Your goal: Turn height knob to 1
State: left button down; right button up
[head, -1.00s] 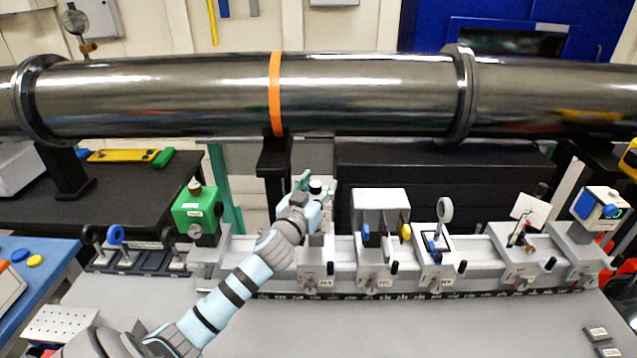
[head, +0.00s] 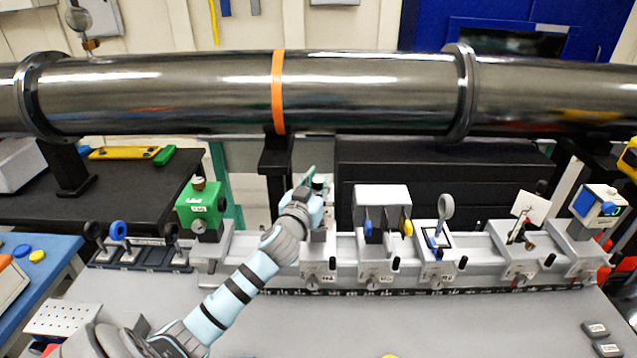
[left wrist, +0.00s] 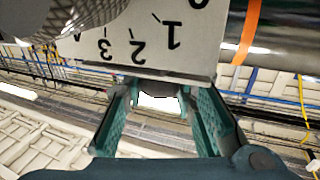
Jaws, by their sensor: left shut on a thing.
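My left gripper (head: 316,186) reaches the upper part of a grey unit on the rail. It is shut on the height knob (head: 319,179), which is mostly hidden by the fingers and wrist in the head view. In the left wrist view the teal fingers (left wrist: 160,92) point at the lower edge of a pale scale plate (left wrist: 165,58). The plate bears the numbers 0, 1, 2 and 3, seen upside down. A grey knurled part (left wrist: 75,18) shows at the upper left. I cannot tell which number the knob points to. My right gripper is out of view.
A large metal pipe (head: 370,92) with an orange band runs behind the rail. A green box (head: 200,207) stands left of my wrist, and a grey unit with blue and yellow knobs (head: 381,208) stands right. The bench front (head: 330,325) is mostly clear.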

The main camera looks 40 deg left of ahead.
aim_at(319, 180)
pick_arm(q)
jog(key=shift+f+n+g+y+b, duration=0.15)
jog(key=shift+n+g+y+b, duration=0.15)
jog(key=shift+n+y+b, duration=0.4)
jog(key=n+g+y+b, duration=0.4)
jog(key=g+y+b, duration=0.1)
jog(key=b, duration=0.3)
jog(key=n+g+y+b, duration=0.5)
jog(key=g+b, duration=0.1)
jog(key=b, duration=0.1)
jog(key=shift+f+b, duration=0.15)
jog(key=shift+b, duration=0.25)
jog(key=shift+r+n+g+y+b, duration=0.2)
jog(key=shift+n+g+y+b, duration=0.1)
jog(key=shift+n+g+b, duration=1.1)
jog(key=shift+p, duration=0.35)
jog(key=c, duration=1.3)
grip_release()
jog(key=shift+r, duration=0.3)
notch_tip(319, 180, up, 10)
jog(key=shift+f, duration=0.25)
